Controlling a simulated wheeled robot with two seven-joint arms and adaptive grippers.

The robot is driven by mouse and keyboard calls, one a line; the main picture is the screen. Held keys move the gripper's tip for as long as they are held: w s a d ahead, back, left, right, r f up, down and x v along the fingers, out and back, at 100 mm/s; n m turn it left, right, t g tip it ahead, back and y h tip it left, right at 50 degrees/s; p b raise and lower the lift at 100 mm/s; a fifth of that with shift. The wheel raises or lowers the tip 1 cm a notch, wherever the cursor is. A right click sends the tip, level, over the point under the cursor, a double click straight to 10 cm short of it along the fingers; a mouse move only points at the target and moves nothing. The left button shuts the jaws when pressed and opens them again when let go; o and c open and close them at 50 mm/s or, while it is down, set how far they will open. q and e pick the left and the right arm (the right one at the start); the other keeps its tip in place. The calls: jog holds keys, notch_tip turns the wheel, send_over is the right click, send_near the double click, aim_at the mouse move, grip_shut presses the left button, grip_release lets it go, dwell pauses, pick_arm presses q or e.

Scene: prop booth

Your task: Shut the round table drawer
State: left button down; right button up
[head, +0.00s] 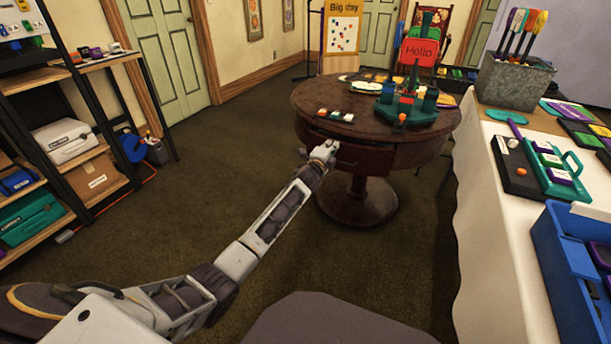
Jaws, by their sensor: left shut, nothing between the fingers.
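The round table (310,97) is dark brown wood on a single pedestal and stands in the middle of the room. Its drawer (368,161) has a reddish-brown front in the rim below the top, facing me. I cannot tell from this angle how far the drawer stands out. My left arm reaches forward from the lower left. My left gripper (325,151) is shut and empty at the left part of the drawer front, hiding some of it. I cannot tell if it touches the wood. My right gripper is not in view.
On the round table stand a red "Hello" sign (419,52), a teal stand and small coloured blocks. A white-clothed table (490,190) with trays and a blue crate (560,262) is close on the right. Shelves (75,75) stand left. The carpet (225,150) between is clear.

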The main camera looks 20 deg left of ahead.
pick_arm(q)
jog(key=shift+w, duration=0.75)
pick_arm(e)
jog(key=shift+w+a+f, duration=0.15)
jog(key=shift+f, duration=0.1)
pick_arm(q)
jog(key=shift+s, duration=0.1)
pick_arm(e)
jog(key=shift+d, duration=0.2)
